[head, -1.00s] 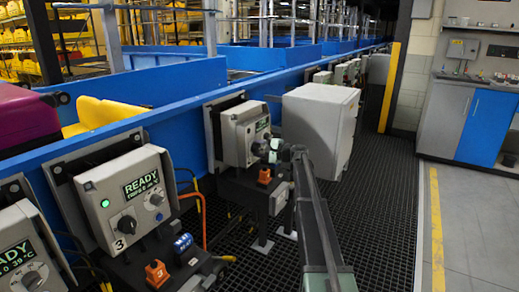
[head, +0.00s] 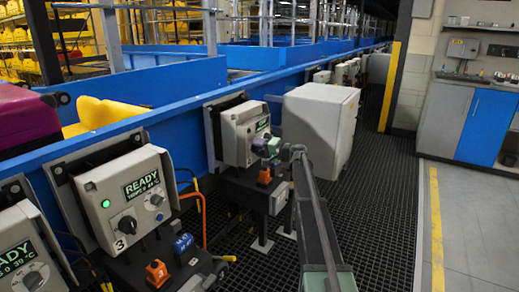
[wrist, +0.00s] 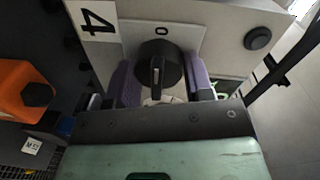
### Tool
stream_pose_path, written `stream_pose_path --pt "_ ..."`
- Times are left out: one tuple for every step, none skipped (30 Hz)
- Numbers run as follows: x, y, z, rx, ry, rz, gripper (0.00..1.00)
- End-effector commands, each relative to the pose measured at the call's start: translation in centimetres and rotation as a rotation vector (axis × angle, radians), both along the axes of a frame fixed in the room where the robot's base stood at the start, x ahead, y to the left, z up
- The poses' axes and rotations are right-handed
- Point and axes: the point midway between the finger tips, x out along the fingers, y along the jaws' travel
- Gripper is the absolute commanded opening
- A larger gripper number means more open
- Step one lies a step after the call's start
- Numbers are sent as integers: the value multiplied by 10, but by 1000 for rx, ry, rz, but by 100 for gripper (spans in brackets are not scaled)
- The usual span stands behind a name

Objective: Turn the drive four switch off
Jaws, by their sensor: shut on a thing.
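The drive four control box (head: 240,135) is a pale grey box on the blue conveyor side, with a small green-lit screen. Its switch, a black round knob (wrist: 160,66), sits on a white plate in the wrist view, with a "0" mark above it and an upside-down "4" to the left. A pale line on the knob runs roughly up and down the picture, towards the "0". My gripper (wrist: 163,88) has its purple-padded fingers closed on the two sides of the knob. In the head view my gripper (head: 266,148) covers the box's lower front.
The drive three box (head: 130,200) shows READY and a green lamp, nearer on the left. An orange connector (wrist: 27,92) is left of the knob and a black round button (wrist: 257,39) is at the right. A large grey cabinet (head: 318,125) stands just beyond the box.

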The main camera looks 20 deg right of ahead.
Motion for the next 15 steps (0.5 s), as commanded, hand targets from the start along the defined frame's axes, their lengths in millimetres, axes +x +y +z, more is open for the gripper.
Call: stream_pose_path --pt "-1 0 -1 -4 0 1 24" --pt "-1 0 -1 -4 0 1 24" --pt "-1 0 -1 -4 0 1 24" --pt "-1 0 -1 -4 0 1 24" --pt "-1 0 -1 -4 0 1 24" --pt "-1 0 -1 -4 0 1 24" --pt "-1 0 -1 -4 0 1 24" --pt "-1 0 -1 -4 0 1 24" --pt "-1 0 -1 -4 0 1 24" --pt "-1 0 -1 -4 0 1 49" --pt "-1 0 -1 -4 0 1 54" --pt "-1 0 -1 -4 0 1 60" --pt "-1 0 -1 -4 0 1 64" --pt "-1 0 -1 -4 0 1 69" --pt "-1 0 0 -2 0 0 73"
